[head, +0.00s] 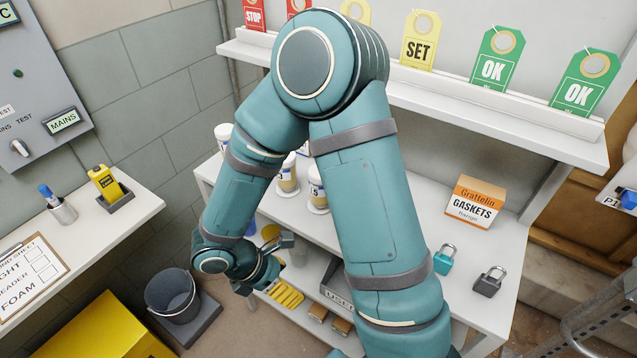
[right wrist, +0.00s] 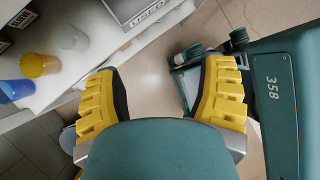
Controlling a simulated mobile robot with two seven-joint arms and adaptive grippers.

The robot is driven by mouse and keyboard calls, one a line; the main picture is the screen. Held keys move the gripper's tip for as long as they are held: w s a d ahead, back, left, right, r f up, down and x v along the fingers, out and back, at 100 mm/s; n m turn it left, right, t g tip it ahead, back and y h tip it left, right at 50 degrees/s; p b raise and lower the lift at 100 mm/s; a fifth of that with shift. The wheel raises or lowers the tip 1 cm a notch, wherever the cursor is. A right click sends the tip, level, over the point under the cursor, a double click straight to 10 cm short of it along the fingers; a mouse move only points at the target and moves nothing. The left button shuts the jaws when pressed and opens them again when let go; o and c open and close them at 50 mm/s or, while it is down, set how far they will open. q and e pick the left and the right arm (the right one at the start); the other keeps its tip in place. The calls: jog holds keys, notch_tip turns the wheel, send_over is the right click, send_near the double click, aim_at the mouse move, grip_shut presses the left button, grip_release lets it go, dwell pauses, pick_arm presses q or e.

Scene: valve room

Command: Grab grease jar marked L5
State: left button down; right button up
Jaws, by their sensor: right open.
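Several grease jars with white lids stand on the white bench behind my right arm. One jar (head: 317,187) shows between the arm links, with another jar (head: 288,175) just left of it and a further jar (head: 223,133) at the far left. Their labels are partly hidden or too small to read fully, so I cannot tell which is L5. My right gripper (head: 285,293) is low in front of the bench, below and apart from the jars. In the right wrist view its yellow fingers (right wrist: 160,92) are spread with nothing between them. My left gripper is not visible.
A gaskets box (head: 474,203), a teal padlock (head: 444,259) and a dark padlock (head: 489,281) stand on the bench's right. A tag shelf (head: 450,98) overhangs the back. A yellow cup (right wrist: 38,64) and blue cup (right wrist: 17,90) stand near the gripper. A bucket (head: 172,294) is left.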

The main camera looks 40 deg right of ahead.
jog(key=w+d+r+n+t+h, duration=0.2)
jog(key=w+d+r+h, duration=0.2)
jog(key=r, duration=0.5)
jog(key=n+t+h+p, duration=0.1)
jog(key=t+h, duration=0.2)
jog(key=h, duration=0.1)
send_near(312, 182)
jog(key=b+x, duration=0.1)
jog(key=x, duration=0.7)
jog(key=shift+d, duration=0.4)
jog(key=shift+b+x, duration=0.45)
jog(key=shift+x, duration=2.4)
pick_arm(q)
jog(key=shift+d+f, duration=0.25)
pick_arm(e)
jog(key=shift+c, duration=0.2)
jog(key=c, duration=1.2)
